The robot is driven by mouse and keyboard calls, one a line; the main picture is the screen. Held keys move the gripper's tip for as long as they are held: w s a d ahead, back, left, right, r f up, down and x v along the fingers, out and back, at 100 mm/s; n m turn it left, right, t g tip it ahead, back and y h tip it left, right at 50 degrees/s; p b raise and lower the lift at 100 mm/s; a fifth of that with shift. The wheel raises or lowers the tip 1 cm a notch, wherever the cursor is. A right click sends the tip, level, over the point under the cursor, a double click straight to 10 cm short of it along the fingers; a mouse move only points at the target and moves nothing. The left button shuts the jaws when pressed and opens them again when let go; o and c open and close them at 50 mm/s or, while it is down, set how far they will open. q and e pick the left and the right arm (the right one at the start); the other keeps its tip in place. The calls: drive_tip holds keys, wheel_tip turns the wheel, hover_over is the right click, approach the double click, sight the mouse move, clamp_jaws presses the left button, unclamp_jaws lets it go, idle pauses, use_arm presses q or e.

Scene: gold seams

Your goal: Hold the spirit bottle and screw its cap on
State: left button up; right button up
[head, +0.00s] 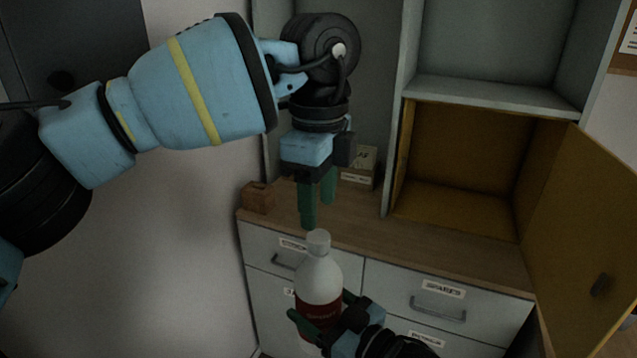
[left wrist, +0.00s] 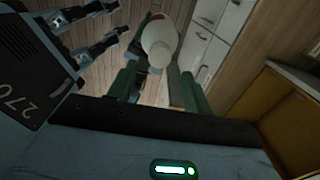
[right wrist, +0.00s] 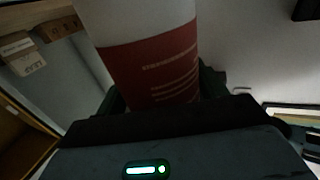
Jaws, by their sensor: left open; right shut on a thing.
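The spirit bottle (head: 319,277) is white with a red label and stands upright in my right gripper (head: 320,305), which is shut around its body. The label (right wrist: 160,65) fills much of the right wrist view. A pale cap (head: 318,241) sits on top of the neck; I cannot tell how tightly it is seated. My left gripper (head: 317,214) points down just above the cap, its green fingers open and empty. In the left wrist view the cap (left wrist: 160,56) shows between the open fingers, beyond their tips.
A wooden counter (head: 440,255) with drawers below lies behind the bottle. A small brown block (head: 257,197) and a labelled box (head: 359,168) stand on it. An ochre cabinet door (head: 585,250) hangs open at the right.

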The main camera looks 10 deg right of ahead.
sight(318, 236)
use_arm(q)
drive_tip(key=shift+f, duration=2.9)
drive_tip(key=c, duration=1)
drive_tip(key=shift+c, duration=0.2)
